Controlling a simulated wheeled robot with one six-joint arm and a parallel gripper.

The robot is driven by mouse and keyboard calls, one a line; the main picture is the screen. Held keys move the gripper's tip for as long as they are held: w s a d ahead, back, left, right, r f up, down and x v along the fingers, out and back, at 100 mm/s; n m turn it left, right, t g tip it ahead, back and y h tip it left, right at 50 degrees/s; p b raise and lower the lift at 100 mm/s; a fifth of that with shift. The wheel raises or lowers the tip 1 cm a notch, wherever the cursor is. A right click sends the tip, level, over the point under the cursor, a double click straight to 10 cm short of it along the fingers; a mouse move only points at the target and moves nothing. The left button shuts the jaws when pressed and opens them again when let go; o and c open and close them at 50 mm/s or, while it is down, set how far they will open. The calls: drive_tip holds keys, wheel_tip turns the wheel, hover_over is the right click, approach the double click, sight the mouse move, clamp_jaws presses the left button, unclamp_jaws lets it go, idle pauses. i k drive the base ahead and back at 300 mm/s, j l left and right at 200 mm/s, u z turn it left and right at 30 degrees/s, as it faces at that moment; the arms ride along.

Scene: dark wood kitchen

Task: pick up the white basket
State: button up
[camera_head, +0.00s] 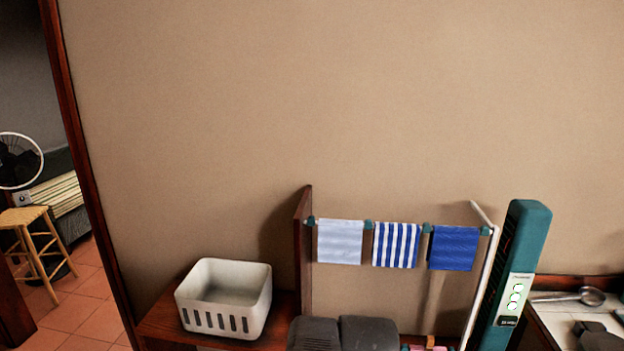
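The white basket (223,298) stands upright on a reddish-brown wooden surface (163,319) at the lower left of the head view. It is a rounded rectangular tub with an open top and a row of vertical slots low on its front. It looks empty, and nothing touches it from above. Its whole front and rim show. My gripper is not in view, so its distance from the basket cannot be told.
A dark wooden panel (303,250) rises right of the basket. Beyond it a rack holds a pale towel (340,242), a striped towel (396,245) and a blue towel (454,248). A tall teal box (523,245) stands further right. A doorway opens at left.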

sight(222, 298)
drive_tip(key=i+j+u, duration=0.15)
drive_tip(key=i+u, duration=0.15)
drive_tip(key=u, duration=0.2)
drive_tip(key=i+u, duration=0.25)
drive_tip(key=u, duration=0.25)
drive_tip(key=i+l+u, duration=0.1)
drive_tip(key=i+u, duration=0.2)
drive_tip(key=u, duration=0.2)
